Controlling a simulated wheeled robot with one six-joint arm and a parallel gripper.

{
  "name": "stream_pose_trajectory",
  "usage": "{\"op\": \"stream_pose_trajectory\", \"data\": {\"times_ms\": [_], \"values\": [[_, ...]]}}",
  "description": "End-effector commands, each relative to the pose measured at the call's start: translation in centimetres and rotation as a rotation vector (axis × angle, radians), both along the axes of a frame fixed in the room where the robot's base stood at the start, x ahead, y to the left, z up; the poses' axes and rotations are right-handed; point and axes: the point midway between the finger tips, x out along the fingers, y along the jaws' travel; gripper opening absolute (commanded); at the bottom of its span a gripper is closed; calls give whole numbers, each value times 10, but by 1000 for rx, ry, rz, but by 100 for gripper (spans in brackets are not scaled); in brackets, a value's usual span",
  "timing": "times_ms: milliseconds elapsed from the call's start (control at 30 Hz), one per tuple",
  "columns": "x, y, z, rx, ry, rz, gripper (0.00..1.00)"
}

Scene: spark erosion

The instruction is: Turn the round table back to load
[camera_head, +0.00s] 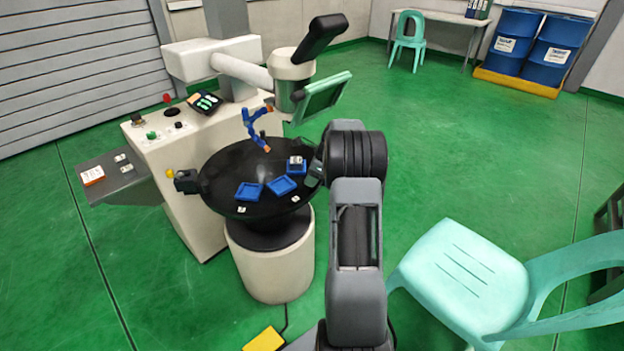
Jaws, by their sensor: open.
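The round table (222,190) is a black disc on a cream drum-shaped pedestal, in front of the cream machine. Three blue square trays sit on its near and right side: a left tray (249,192), a middle tray (282,186) and a right tray (297,171). The right tray holds a small grey block (295,161); the other two look empty. A dark block (186,181) stands at the table's left edge. My gripper (314,171) is at the table's right rim, beside the right tray. It is open, its fingers partly hidden by my wrist; I cannot tell whether it touches the rim.
The cream machine (190,135) stands behind, with buttons and a blue jointed nozzle (256,130) over the table. A grey side shelf (112,185) juts left. A mint chair (465,280) stands close at right. Green floor is open beyond my arm.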

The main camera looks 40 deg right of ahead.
Motion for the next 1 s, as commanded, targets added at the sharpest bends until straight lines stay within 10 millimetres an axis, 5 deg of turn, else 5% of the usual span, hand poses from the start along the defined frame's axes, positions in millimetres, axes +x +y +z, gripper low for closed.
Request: {"op": "stream_pose_trajectory", "data": {"times_ms": [500, 1000], "values": [[3, 3, -10, -1, -1, 1, 52], [3, 2, -10, -1, -1, 1, 4]]}}
